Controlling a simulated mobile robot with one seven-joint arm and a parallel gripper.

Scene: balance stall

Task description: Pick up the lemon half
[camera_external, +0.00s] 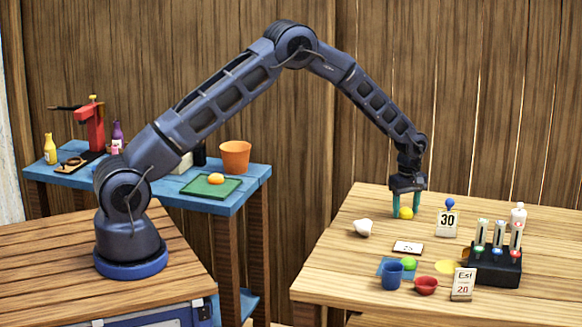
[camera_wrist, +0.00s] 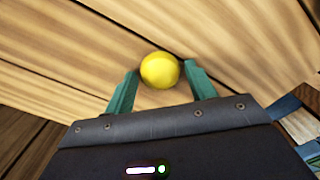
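A round yellow object, which looks like the lemon half (camera_external: 406,213), rests on the right wooden table near its back edge. In the wrist view the yellow object (camera_wrist: 160,70) sits between the fingertips, with a narrow gap on each side. Its cut face cannot be made out. My gripper (camera_external: 406,210) points down with its two green fingers apart on either side of it. The fingers also show in the wrist view (camera_wrist: 160,78), open around the yellow object.
A white lump (camera_external: 363,228) lies left of my gripper, and a "30" card stand (camera_external: 447,222) stands to the right. A dark rack (camera_external: 493,266) with tubes, a blue cup (camera_external: 391,272), a red bowl (camera_external: 426,285) and a price card (camera_external: 463,284) stand nearer the front.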

